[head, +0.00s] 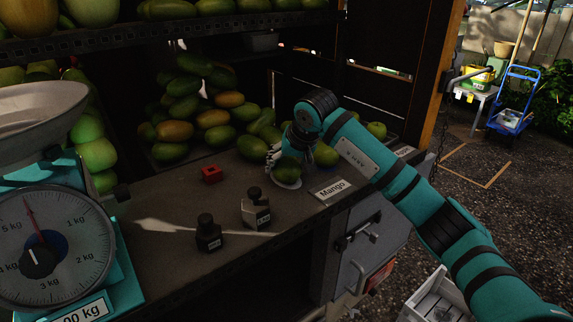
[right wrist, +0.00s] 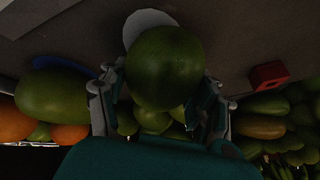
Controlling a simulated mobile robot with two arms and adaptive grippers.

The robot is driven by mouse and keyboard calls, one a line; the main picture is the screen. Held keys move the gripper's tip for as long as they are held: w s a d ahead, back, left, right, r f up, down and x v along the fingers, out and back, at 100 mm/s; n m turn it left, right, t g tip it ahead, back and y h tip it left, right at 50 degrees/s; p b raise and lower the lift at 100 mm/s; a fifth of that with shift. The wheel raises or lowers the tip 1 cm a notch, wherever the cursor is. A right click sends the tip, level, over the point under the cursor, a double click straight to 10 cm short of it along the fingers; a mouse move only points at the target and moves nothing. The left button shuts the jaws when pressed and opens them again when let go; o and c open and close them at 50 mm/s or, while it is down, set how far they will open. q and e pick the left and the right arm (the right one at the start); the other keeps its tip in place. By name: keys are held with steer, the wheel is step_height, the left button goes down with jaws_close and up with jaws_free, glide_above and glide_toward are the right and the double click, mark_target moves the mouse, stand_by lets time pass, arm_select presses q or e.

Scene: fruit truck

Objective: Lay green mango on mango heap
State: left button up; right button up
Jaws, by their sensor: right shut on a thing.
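My right gripper (head: 282,154) is shut on a green mango (head: 286,171), with a finger on either side of it in the right wrist view (right wrist: 166,68). The mango is over or at a white plate (head: 289,185); I cannot tell whether they touch. The plate's rim also shows past the mango in the right wrist view (right wrist: 146,20). The mango heap (head: 184,108), green with some orange fruit, is piled at the back of the counter, left of my right gripper. My left gripper is out of view.
A dial scale (head: 45,235) stands at the left. Two dark weights (head: 208,235) (head: 256,212) and a red block (head: 211,174) stand on the counter (head: 160,210). A "Mango" sign (head: 331,190) is at the front edge. A shelf with fruit hangs above the heap.

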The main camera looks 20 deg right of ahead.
steer(key=shift+f, duration=0.2)
stand_by(0.6)
steer(key=o, duration=1)
steer(key=shift+r, duration=0.1)
steer(key=shift+r+p, duration=1.8)
steer(key=shift+r, duration=1.1)
steer(key=shift+f, duration=0.1)
